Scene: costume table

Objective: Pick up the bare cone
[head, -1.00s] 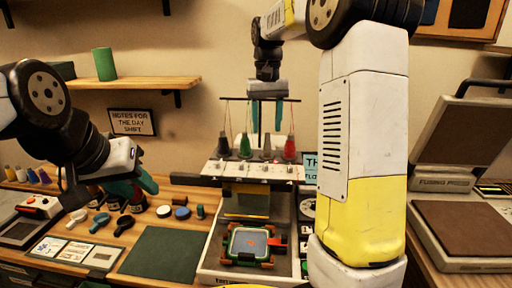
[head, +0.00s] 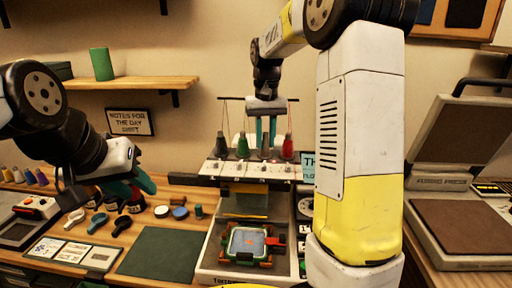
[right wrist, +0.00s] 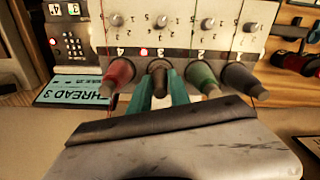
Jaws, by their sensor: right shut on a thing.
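Four thread cones stand in a row on the white stand (head: 250,171): dark grey (head: 221,148), green (head: 242,149), a bare brown-grey cone and red (head: 287,149). The bare cone shows in the right wrist view (right wrist: 159,78), between the red cone (right wrist: 117,75) and the green cone (right wrist: 205,79). My right gripper (head: 265,135) has its teal fingers on either side of the bare cone, shut on it, pointing down; in the head view they largely hide it. My left gripper (head: 140,187) hangs over the left of the table, seen side-on; its opening is unclear.
An embroidery hoop (head: 249,244) lies below the stand. A green mat (head: 162,252) is clear at the front. A heat press (head: 455,170) stands at right. Threads run up to a bar (head: 230,98) beside my right gripper. A "THREAD 3" sign (right wrist: 85,89) stands beside the cones.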

